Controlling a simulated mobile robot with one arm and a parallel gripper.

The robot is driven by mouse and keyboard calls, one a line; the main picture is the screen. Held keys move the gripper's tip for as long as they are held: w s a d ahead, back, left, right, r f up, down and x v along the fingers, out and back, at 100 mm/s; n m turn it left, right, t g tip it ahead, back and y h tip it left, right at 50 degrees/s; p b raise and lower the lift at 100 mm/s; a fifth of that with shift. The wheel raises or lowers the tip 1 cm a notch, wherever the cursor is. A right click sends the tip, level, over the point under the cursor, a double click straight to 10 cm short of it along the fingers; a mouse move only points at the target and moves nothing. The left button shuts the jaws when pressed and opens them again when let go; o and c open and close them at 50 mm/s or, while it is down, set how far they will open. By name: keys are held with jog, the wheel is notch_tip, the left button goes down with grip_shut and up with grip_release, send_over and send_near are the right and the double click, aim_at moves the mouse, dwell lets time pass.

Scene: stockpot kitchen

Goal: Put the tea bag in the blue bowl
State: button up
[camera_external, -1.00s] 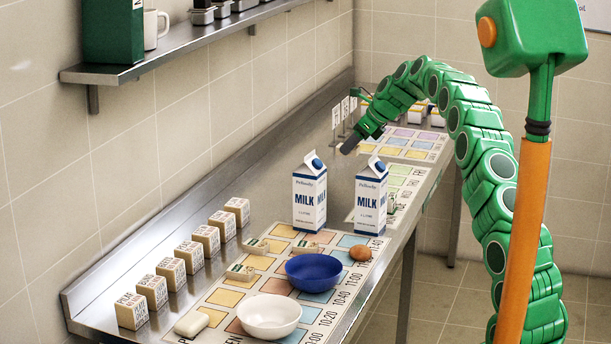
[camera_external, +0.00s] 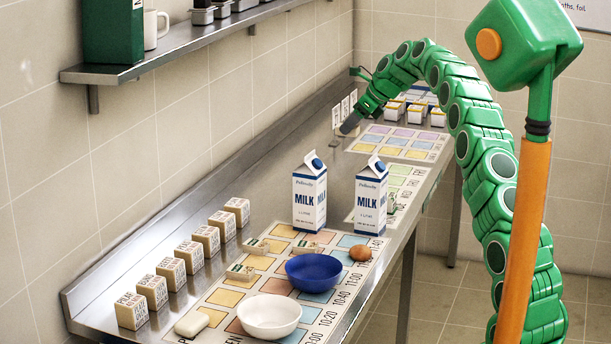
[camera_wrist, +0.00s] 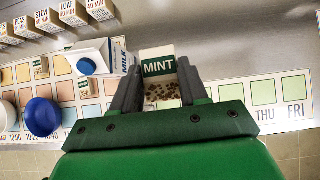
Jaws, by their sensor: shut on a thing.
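The tea bag (camera_wrist: 158,68) sits between the fingers of my gripper (camera_wrist: 158,85) in the wrist view. It has a green MINT label on white and brown flecks below. My gripper is shut on it. In the external view my gripper (camera_external: 348,126) is at the far part of the counter, and I cannot make out the tea bag there. The blue bowl (camera_external: 313,272) stands on the near coloured mat, well away from my gripper. It also shows at the left of the wrist view (camera_wrist: 42,117).
Two milk cartons (camera_external: 309,200) (camera_external: 371,197) stand between my gripper and the blue bowl. A white bowl (camera_external: 268,316) and an egg (camera_external: 360,253) flank the blue bowl. Labelled blocks (camera_external: 190,250) line the wall side. A shelf (camera_external: 150,66) hangs above.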

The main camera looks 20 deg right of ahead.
jog(key=s+a+r+n+g+y, duration=0.1)
jog(key=s+a+r+n, duration=0.1)
jog(key=s+a, duration=0.7)
jog(key=s+a+r+n+g+y, duration=0.1)
jog(key=s+a+n+g, duration=0.3)
jog(key=s, duration=0.9)
jog(key=s+a+f+n, duration=0.15)
jog(key=s+a, duration=0.25)
jog(key=s, duration=0.9)
jog(key=s+a+f+n, duration=0.15)
jog(key=s+a, duration=0.25)
jog(key=s, duration=0.8)
send_over(318, 269)
jog(key=s+a, duration=0.2)
jog(key=s, duration=0.3)
notch_tip(318, 269, down, 17)
jog(key=shift+s+d, duration=0.1)
jog(key=shift+d, duration=0.05)
jog(key=shift+w+a+f, duration=0.25)
jog(key=shift+w+f, duration=0.3)
jog(key=shift+f, duration=1.65)
jog(key=shift+f, duration=0.4)
